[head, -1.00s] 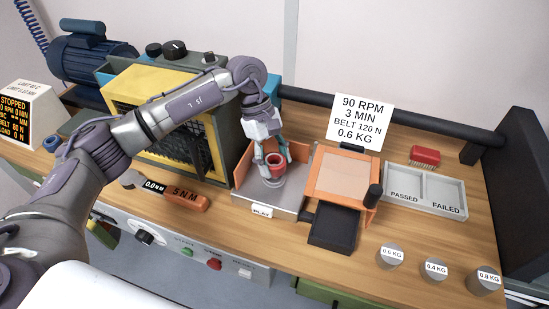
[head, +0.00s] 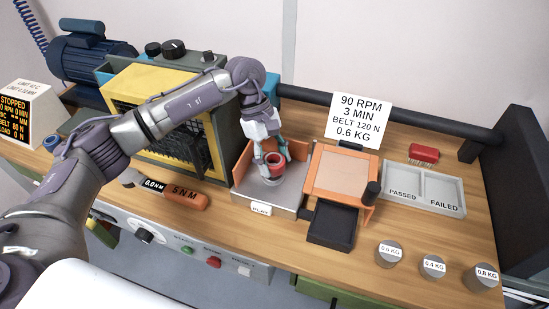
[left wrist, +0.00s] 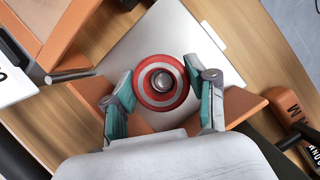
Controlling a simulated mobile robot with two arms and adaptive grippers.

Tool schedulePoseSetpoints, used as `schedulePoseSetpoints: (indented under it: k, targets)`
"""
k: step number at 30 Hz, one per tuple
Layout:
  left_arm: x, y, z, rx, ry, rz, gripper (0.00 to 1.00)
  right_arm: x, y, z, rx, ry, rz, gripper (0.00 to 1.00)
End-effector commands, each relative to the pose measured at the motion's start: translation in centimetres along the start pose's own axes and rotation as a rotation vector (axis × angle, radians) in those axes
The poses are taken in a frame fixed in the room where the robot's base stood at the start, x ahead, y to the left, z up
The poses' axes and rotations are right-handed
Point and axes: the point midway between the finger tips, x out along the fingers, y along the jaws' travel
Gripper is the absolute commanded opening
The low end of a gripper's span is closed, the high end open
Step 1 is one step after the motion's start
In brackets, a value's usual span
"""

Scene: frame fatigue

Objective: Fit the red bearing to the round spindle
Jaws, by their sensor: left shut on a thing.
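The red bearing (head: 276,167) is a red ring in the middle of the head view, at the orange-sided metal station with the PLAY label. My left gripper (head: 270,157) is shut on it from above, with one finger on either side. In the left wrist view the bearing (left wrist: 161,105) lies between the fingertips of the left gripper (left wrist: 160,76). The round grey top of the spindle (left wrist: 162,82) shows near the centre of the ring. I cannot tell how far down around the spindle the bearing sits. My right gripper is not in view.
An orange-framed box (head: 341,172) with a dark tray stands just right of the station. A yellow-framed machine (head: 155,85) is at left, a torque wrench (head: 183,196) in front. A grey PASSED/FAILED tray (head: 424,190), red brush (head: 424,153) and several weights are at right.

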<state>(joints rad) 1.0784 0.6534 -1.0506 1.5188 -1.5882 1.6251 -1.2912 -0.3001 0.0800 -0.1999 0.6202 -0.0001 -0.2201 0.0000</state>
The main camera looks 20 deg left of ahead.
Motion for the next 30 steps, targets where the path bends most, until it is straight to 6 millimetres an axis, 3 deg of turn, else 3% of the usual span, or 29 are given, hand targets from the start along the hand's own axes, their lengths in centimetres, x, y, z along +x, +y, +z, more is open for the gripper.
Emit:
schedulePoseSetpoints:
  k: [1, 5, 6, 11, 23, 30]
  targets:
    - [1.3, -0.5, -0.1, -0.004, -0.007, -0.022, 0.32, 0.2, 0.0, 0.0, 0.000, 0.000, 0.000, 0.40]
    - [1.5, -0.6, -0.3, -0.005, -0.007, -0.021, 0.32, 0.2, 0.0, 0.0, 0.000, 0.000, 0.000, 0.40]
    - [1.5, -0.5, -0.3, -0.004, -0.007, -0.021, 0.60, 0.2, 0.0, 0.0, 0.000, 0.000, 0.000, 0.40]
    - [1.6, -0.5, -0.3, -0.005, -0.007, -0.021, 0.86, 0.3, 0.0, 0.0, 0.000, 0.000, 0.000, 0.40]
    - [1.2, -0.5, -0.3, -0.005, -0.006, -0.021, 0.86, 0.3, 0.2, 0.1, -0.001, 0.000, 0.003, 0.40]
    - [-2.4, -0.2, -0.1, -0.004, -0.001, -0.007, 0.86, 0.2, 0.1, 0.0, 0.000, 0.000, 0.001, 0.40]
